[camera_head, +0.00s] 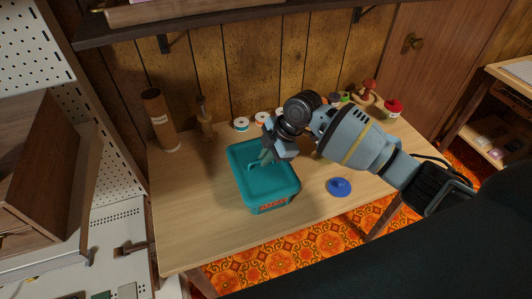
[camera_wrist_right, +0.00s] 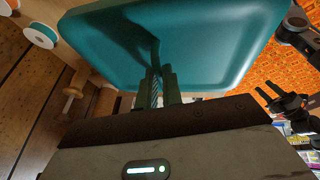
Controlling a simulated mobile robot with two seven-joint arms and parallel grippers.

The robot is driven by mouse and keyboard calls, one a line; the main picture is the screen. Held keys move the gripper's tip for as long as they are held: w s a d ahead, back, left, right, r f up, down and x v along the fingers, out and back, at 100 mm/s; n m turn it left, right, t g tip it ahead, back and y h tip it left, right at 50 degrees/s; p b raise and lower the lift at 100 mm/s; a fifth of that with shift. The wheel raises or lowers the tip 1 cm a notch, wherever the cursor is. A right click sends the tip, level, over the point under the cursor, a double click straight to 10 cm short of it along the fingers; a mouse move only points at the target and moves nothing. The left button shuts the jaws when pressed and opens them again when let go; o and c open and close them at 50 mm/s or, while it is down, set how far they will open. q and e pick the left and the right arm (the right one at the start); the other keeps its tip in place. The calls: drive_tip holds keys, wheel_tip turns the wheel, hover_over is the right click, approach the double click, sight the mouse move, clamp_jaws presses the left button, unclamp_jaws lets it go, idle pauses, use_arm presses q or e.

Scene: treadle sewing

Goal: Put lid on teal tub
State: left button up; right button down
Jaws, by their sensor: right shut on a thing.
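The teal tub (camera_head: 290,197) stands on the wooden table, with an orange-red label on its front. The teal lid (camera_head: 243,154) is level over the tub's top and covers its opening. I cannot tell whether it rests fully on the rim or sits slightly above it. My right gripper (camera_head: 267,156) is shut on the lid's raised handle. In the right wrist view, the fingers (camera_wrist_right: 160,85) pinch the handle against the lid's broad teal face (camera_wrist_right: 210,45). A dark pronged shape (camera_wrist_right: 285,102) at that view's right edge may be my left gripper; its jaws are unclear.
A blue round object (camera_head: 339,187) lies right of the tub. Thread spools (camera_head: 241,124), a wooden stand (camera_head: 205,122) and a brown cylinder (camera_head: 159,118) stand along the back. A red pincushion-like item (camera_head: 393,107) is at back right. The table's front left (camera_head: 195,225) is clear.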

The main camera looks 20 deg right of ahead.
drive_tip(key=c, duration=1.5)
unclamp_jaws()
drive_tip(key=shift+v, duration=3.95)
